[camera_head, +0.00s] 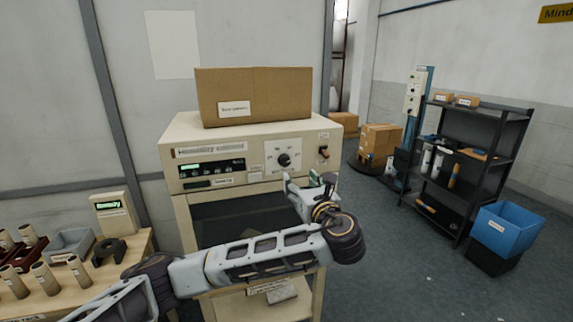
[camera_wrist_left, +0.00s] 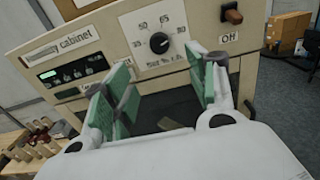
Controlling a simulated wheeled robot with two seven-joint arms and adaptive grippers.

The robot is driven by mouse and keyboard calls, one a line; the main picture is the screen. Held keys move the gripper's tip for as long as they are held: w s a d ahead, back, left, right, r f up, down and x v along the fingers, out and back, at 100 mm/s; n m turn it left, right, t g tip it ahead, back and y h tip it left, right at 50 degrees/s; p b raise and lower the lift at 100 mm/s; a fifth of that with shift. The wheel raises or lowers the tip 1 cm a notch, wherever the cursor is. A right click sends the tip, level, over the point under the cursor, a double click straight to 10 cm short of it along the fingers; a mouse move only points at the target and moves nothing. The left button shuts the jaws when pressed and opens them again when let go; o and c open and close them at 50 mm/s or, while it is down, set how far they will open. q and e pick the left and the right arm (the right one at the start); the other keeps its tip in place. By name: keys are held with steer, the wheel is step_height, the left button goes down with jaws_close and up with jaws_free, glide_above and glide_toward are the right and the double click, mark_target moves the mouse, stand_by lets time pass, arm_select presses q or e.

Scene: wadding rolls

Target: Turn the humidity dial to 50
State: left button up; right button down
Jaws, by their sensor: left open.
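The humidity dial (camera_head: 284,160) is a round black knob on a white plate on the front of the cream humidity cabinet (camera_head: 180,150). In the left wrist view the dial (camera_wrist_left: 159,43) has numbers around it, with 50 at its upper left and 65 above; I cannot tell surely where its pointer aims. My left gripper (camera_head: 308,183) is in front of the cabinet, just below and to the right of the dial. In the left wrist view the left gripper (camera_wrist_left: 165,88) has its green-padded fingers apart and empty, with the dial beyond and above them. My right gripper is not in view.
A switch (camera_wrist_left: 232,14) marked Off sits right of the dial. A cardboard box (camera_head: 254,95) stands on the cabinet. A wooden table (camera_head: 45,300) with rolls and a grey tray (camera_head: 70,244) is at left. A black shelf (camera_head: 465,165) and blue bin (camera_head: 505,228) stand at right.

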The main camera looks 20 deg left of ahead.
mark_target(286, 163)
arm_select(q)
steer(key=p+x, duration=0.3)
steer(key=x, duration=1)
steer(key=shift+w+a, duration=0.1)
steer(key=shift+c, duration=0.7)
steer(key=c, duration=0.9)
